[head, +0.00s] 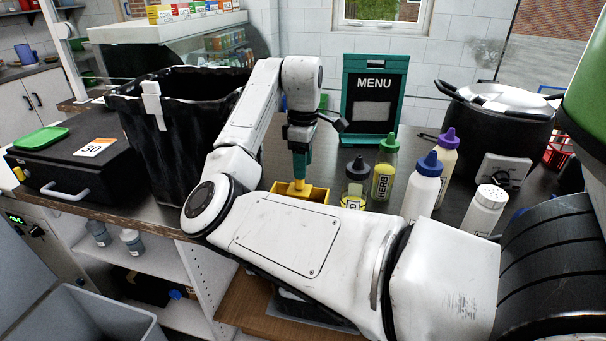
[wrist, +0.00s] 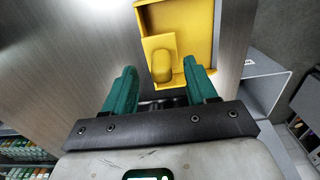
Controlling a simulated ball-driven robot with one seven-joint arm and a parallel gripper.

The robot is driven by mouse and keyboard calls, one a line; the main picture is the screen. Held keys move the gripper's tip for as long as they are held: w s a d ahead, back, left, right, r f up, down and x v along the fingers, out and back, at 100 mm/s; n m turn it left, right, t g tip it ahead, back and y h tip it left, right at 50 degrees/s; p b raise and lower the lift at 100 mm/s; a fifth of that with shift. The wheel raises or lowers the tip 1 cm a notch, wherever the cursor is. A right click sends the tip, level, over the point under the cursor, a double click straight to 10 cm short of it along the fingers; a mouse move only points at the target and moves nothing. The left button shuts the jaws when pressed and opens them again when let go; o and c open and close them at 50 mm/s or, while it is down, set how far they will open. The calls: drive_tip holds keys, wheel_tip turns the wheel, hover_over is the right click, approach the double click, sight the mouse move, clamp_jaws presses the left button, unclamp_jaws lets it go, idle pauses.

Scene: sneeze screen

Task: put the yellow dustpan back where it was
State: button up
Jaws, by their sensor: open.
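The yellow dustpan (head: 317,193) lies on the dark counter near its front edge, partly hidden behind my arm in the head view. In the wrist view the dustpan (wrist: 195,18) shows its tray at the top, with its stubby rounded handle pointing back toward my gripper. My gripper (head: 299,168) points down over the dustpan. In the wrist view its teal fingers (wrist: 160,70) are open, one to each side of the handle end. I cannot tell whether either finger touches the handle.
A black-lined bin (head: 185,120) stands left, beside a black box (head: 75,160). Bottles, including a green-capped herb bottle (head: 385,168) and a blue-capped white one (head: 423,188), stand right of the dustpan. A menu board (head: 374,110) and a large pot (head: 500,120) stand behind.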

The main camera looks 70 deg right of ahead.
wheel_tip(320, 180, up, 8)
drive_tip(key=shift+p, duration=0.4)
idle(0.4)
